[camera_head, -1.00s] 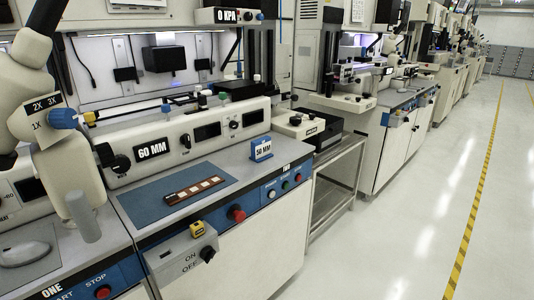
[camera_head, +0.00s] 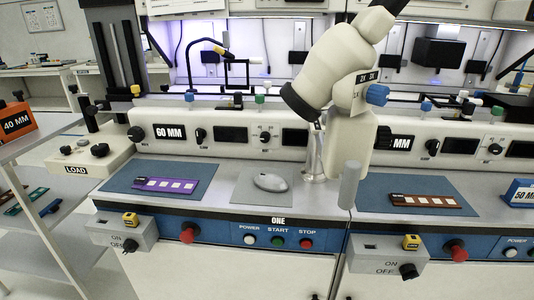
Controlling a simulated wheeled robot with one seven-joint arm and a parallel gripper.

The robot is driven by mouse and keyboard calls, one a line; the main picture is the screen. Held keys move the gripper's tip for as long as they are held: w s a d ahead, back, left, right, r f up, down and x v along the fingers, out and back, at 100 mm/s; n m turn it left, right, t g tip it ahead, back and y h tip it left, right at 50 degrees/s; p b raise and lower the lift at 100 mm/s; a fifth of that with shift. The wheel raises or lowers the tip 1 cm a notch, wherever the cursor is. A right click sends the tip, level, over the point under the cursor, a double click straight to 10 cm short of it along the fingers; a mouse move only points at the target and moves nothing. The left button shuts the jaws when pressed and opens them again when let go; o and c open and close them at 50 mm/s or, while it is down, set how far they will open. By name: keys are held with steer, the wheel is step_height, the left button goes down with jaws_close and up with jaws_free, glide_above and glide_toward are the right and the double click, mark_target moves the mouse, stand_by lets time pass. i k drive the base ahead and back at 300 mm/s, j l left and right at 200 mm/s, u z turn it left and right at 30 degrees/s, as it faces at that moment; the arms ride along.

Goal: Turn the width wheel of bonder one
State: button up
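Bonder one shows in the head view with its ONE label (camera_head: 278,220) on the blue front strip. Its long cream control panel (camera_head: 225,119) carries a 60 MM plate (camera_head: 170,132). A black round wheel (camera_head: 135,134) sits at the panel's left end, just left of that plate; it appears to be the width wheel. Its marking is too small to read. Other black knobs (camera_head: 200,135) sit further right, beside dark displays. My gripper is not in view, and nothing touches the wheel.
A cream microscope head (camera_head: 335,62) hangs over bonder one's right side. A purple strip (camera_head: 163,185) and grey mouse (camera_head: 270,182) lie on the bench. An ON/OFF box (camera_head: 105,231) and red button (camera_head: 189,233) jut out in front. A LOAD unit (camera_head: 85,158) and shelving stand left.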

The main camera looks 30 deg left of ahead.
mark_target(137, 135)
steer(key=i+j+u, duration=0.1)
steer(key=j+u, duration=0.2)
steer(key=u, duration=0.15)
steer(key=i+j+u, duration=0.2)
steer(key=u, duration=0.25)
steer(key=l+z, duration=0.25)
steer(key=i+l+z, duration=0.15)
steer(key=z, duration=0.15)
steer(key=l+u, duration=0.1)
steer(key=u, duration=0.75)
